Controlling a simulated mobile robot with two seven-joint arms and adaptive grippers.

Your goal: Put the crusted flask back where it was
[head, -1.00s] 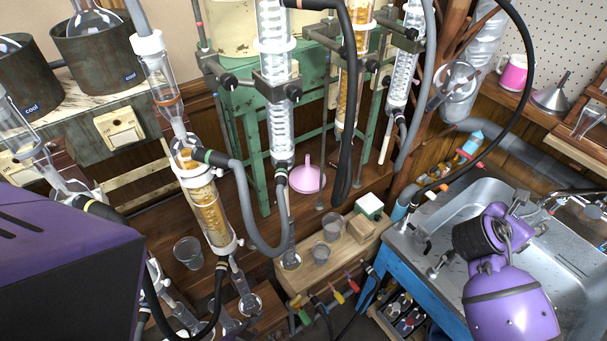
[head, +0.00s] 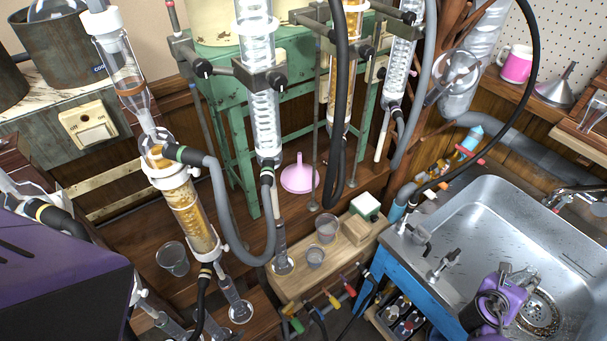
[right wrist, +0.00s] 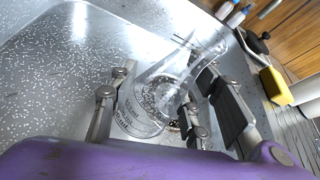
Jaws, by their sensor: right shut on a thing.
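The crusted flask (right wrist: 140,108) is a clear glass conical flask with printed graduations. In the right wrist view it lies tilted between my right gripper's fingers (right wrist: 163,112), its neck toward the upper right. My right gripper is shut on it. Pale speckling shows through the glass, but I cannot tell crust from the surface behind. In the head view my right gripper (head: 512,284) is low over the sink, beside the drain. The flask cannot be made out there.
The steel sink (head: 490,215) has a perforated drain (head: 541,315). A wooden block (head: 330,262) holding small beakers (head: 326,229) stands left of it. A yellow sponge (right wrist: 276,85) lies beside the sink.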

